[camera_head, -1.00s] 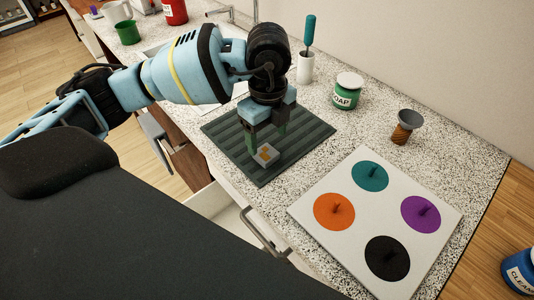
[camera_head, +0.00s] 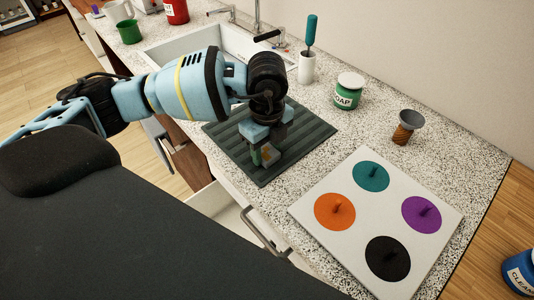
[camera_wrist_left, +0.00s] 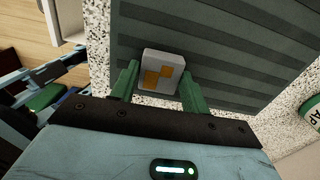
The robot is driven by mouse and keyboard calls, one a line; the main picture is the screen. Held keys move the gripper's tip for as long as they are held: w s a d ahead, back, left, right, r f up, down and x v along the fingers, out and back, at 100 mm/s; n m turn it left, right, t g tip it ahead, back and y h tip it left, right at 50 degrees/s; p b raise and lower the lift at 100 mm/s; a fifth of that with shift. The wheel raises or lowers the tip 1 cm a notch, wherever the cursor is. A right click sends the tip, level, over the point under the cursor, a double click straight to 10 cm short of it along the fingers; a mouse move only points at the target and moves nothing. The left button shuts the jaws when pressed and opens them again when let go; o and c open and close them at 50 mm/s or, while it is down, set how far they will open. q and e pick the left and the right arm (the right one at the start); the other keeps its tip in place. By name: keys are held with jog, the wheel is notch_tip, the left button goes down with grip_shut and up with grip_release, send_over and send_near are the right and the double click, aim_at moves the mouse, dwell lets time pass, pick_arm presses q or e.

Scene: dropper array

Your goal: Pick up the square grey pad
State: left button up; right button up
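My left gripper (camera_head: 265,158) points down over the mat with one green finger on each side of the pad. In the left wrist view its fingertips (camera_wrist_left: 160,75) flank the pad, with a thin gap at the left finger. The gripper looks open. My right gripper is out of view.
A white board (camera_head: 385,180) with orange, teal, purple and black discs lies to the right. A green soap jar (camera_head: 347,92), a white cup (camera_head: 306,68) holding a teal-handled tool, and a brown holder (camera_head: 405,130) stand behind. The sink (camera_head: 205,38) is at the back left.

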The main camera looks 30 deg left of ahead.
aim_at(267, 153)
pick_arm(q)
jog(key=c, duration=0.5)
jog(key=shift+r, duration=0.75)
notch_tip(267, 153, up, 2)
jog(key=shift+s+r, duration=0.1)
jog(key=shift+r, duration=0.05)
jog(key=s+d, duration=0.1)
jog(key=s, duration=0.4)
jog(key=s+d, duration=0.1)
jog(key=s, duration=0.4)
jog(key=s+d+r, duration=0.1)
jog(key=s, duration=0.4)
jog(key=shift+s+d+r+p, duration=0.1)
jog(key=shift+s+d+p, duration=0.05)
jog(key=shift+s+p, duration=0.15)
